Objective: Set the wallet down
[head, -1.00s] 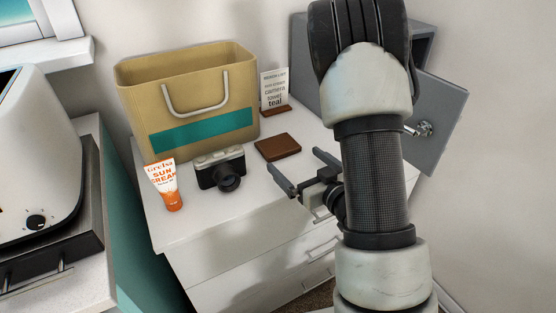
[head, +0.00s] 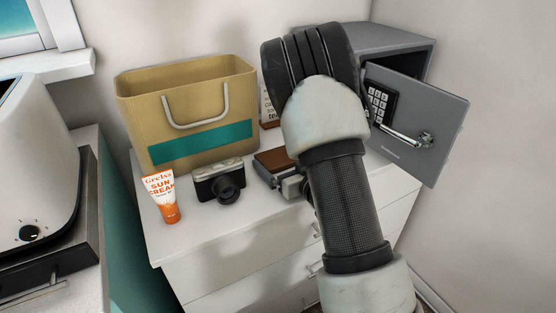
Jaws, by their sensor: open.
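The brown wallet (head: 272,158) lies flat on the white dresser top (head: 215,222), right of the camera. My gripper (head: 272,174) is open at the wallet's near edge in the head view. One finger shows beside the wallet; my arm hides the other finger and the wallet's right part. I cannot tell whether the fingers touch it.
A tan bag (head: 130,112) with a teal band stands behind. A black-and-silver camera (head: 219,181) and an orange-white sun cream tube (head: 162,199) stand left. A grey safe (head: 405,48) with its door (head: 425,100) open is at right. A note card (head: 267,106) is partly hidden.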

